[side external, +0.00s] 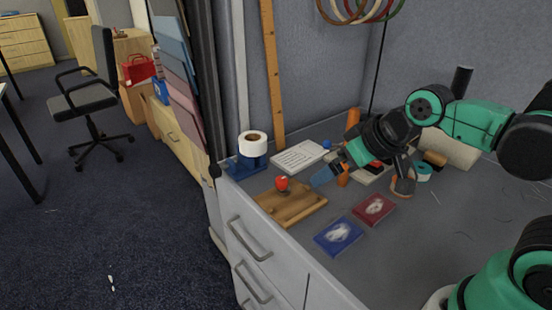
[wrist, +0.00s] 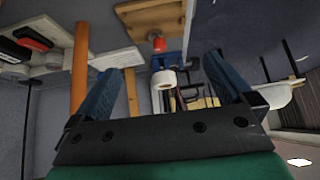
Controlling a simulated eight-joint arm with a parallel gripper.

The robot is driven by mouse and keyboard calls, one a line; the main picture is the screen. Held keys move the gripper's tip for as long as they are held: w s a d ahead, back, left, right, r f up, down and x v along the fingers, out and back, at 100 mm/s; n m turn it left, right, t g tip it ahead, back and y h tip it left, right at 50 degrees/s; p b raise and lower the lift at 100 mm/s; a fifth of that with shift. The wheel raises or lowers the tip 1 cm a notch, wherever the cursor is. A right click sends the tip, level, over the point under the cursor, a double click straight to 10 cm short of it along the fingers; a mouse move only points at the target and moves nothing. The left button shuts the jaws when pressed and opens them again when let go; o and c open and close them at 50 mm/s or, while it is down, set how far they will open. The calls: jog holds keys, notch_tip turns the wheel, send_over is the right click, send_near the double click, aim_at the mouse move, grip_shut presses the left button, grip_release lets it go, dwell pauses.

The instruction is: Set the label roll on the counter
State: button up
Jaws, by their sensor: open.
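The label roll (side external: 253,138), white with a brown core, sits on a blue holder (side external: 246,163) at the far left corner of the grey counter (side external: 400,235). In the wrist view the label roll (wrist: 163,79) appears between the fingers, some way beyond them. My gripper (side external: 328,174) is above the counter, to the right of the roll and apart from it, with its blue fingers pointing left. In the wrist view my gripper (wrist: 164,64) has its two blue fingers spread wide with nothing held between them.
A wooden board (side external: 290,207) with a red apple-like object (side external: 282,183) lies in front of the holder. A white sheet (side external: 299,156) lies behind. Blue (side external: 339,236) and red (side external: 374,209) boxes lie nearer. The right front counter is mostly clear.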

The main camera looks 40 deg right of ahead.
jog(key=shift+s+d+f, duration=0.1)
jog(key=shift+s, duration=0.25)
jog(key=c, duration=0.7)
jog(key=g, duration=0.1)
send_near(245, 141)
jog(key=x, duration=0.3)
jog(key=shift+x, duration=3.25)
